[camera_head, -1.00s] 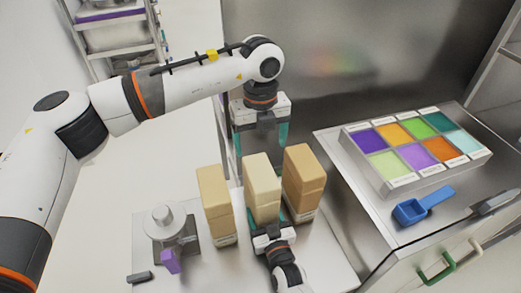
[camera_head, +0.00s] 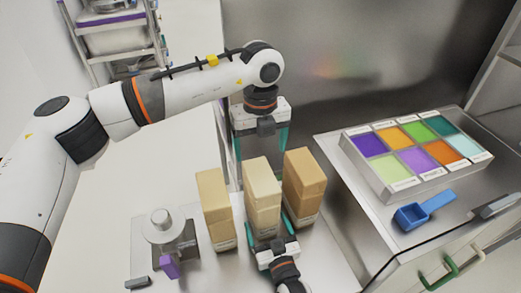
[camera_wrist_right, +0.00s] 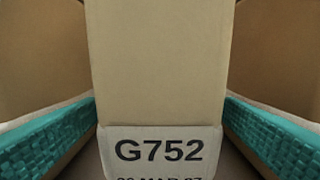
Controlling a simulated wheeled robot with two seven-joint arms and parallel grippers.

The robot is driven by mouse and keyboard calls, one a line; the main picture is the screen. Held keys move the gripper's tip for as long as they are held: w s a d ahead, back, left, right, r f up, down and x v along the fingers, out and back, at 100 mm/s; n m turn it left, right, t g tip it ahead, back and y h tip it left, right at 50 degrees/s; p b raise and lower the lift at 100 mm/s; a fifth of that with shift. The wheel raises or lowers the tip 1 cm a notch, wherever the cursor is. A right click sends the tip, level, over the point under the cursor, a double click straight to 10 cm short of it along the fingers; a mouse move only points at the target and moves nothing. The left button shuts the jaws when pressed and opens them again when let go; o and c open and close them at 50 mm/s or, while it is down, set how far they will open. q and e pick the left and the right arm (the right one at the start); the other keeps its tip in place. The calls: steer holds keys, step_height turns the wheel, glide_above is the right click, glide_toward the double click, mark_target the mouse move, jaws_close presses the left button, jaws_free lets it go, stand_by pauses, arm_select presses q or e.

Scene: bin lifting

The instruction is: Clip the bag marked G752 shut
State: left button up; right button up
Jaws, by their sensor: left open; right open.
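The bag marked G752 is the middle tan bag (camera_head: 263,190) of three upright bags; its label (camera_wrist_right: 160,152) shows in the right wrist view. My right gripper (camera_head: 266,230) is low in front of this bag, open, with a teal finger on each side. In the right wrist view both fingers (camera_wrist_right: 160,120) stand apart from the bag's sides. My left gripper (camera_head: 260,148) is open and points down, above and behind the middle bag, holding nothing. A purple block-like piece (camera_head: 170,267), possibly a clip, is by the scale. The bag's top fold is hard to make out.
A tan bag (camera_head: 214,208) stands to the left and a browner bag (camera_head: 304,185) close to the right. A scale (camera_head: 160,230) and a dark grey piece (camera_head: 138,283) are at lower left. A colour tray (camera_head: 365,170) and blue scoop (camera_head: 425,210) lie on the right counter.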

arm_select(q)
step_height(320, 180, down, 2)
steer(key=shift+f+b, duration=0.1)
steer(key=shift+b, duration=0.8)
arm_select(e)
steer(key=v, duration=0.9)
arm_select(q)
steer(key=shift+s, duration=0.1)
arm_select(e)
steer(key=shift+s, duration=0.1)
